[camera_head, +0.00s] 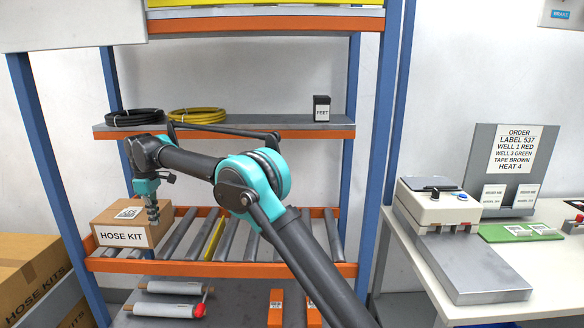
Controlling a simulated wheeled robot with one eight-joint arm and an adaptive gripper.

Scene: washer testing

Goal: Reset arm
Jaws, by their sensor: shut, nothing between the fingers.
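My arm reaches from the lower right across the middle of the view to the left. My gripper (153,221) points down at the left, shut and empty, with teal parts above grey fingers. Its fingers overlap the right side of a cardboard box labelled HOSE KIT (105,222) in the picture. I cannot tell whether they touch it. The box sits at the left end of the roller shelf (120,265).
Black (135,117) and yellow (197,116) hose coils and a black FEET box (321,108) stand on the upper shelf. Blue rack posts (377,210) flank the shelves. At right, a table (548,290) holds a press-like machine (440,207) and an order sign (517,150).

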